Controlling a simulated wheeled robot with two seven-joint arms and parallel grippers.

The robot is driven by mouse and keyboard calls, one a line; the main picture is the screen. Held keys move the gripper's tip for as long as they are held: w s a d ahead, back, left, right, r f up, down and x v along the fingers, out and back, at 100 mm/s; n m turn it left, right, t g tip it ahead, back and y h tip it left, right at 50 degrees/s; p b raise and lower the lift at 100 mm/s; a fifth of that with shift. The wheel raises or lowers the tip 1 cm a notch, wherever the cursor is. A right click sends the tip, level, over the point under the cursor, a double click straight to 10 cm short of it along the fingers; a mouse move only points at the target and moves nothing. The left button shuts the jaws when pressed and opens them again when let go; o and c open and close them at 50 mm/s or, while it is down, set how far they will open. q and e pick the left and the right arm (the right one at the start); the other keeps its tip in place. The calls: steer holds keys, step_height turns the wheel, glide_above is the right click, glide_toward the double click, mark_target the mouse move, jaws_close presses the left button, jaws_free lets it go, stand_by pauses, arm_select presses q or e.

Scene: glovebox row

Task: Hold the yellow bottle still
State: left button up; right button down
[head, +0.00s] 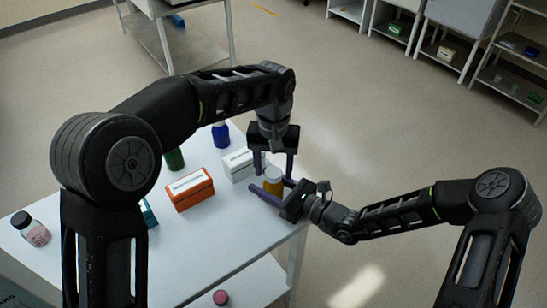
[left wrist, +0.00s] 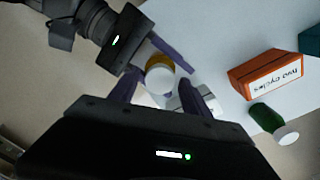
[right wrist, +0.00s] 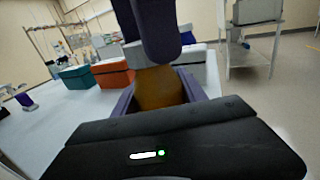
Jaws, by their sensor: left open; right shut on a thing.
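The yellow bottle (head: 273,175) has an amber-yellow body and a white cap (left wrist: 160,78). It stands at the right corner of the white table (head: 215,245). My right gripper (head: 272,190) is shut on the bottle's body from the side; in the right wrist view the body (right wrist: 158,88) fills the space between its fingers. My left gripper (head: 274,166) is open and points down over the bottle. In the left wrist view its fingers (left wrist: 156,90) are spread on either side of the cap. I cannot tell whether they touch it.
A white box (head: 240,165) stands just behind the bottle, and an orange box (head: 190,190) is farther left. A blue bottle (head: 221,135), a green bottle (head: 174,159) and a pink-labelled jar (head: 34,232) are also on the table. The table's front middle is clear.

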arm_select(q)
steer(key=shift+f, duration=0.2)
steer(key=shift+c, duration=0.2)
jaws_close()
stand_by(0.4)
steer(key=shift+m, duration=0.9)
steer(key=shift+o, duration=0.9)
jaws_free()
steer(key=shift+r, duration=3.8)
